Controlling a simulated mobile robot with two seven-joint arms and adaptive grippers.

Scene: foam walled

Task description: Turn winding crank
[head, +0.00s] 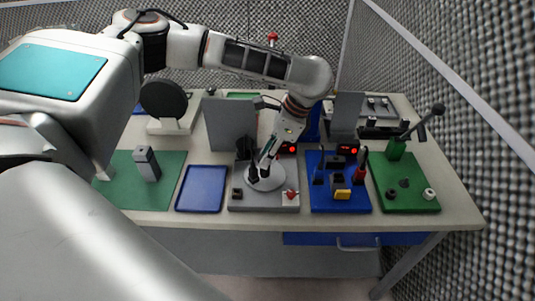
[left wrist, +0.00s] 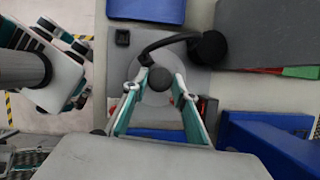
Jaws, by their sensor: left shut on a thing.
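The winding crank station is a grey base (head: 236,204) with a pale round disc (head: 278,183) on top, near the middle of the table. My left gripper (head: 262,174) reaches down over the disc from behind. In the left wrist view, the left gripper (left wrist: 161,84) has its two teal-lined fingers on either side of a dark round knob (left wrist: 160,77) and is shut on it. The crank's arm below the knob is mostly hidden. Another gripper, my right one (left wrist: 86,70), shows at the left edge of the wrist view, over the floor; its finger opening is unclear.
A black curved stem with a round head (left wrist: 208,47) stands close beside the fingers. A blue tray (head: 202,188) lies left of the base, a blue board (head: 321,205) right. A grey panel (head: 230,122) stands behind. A green board (head: 410,203) is farther right.

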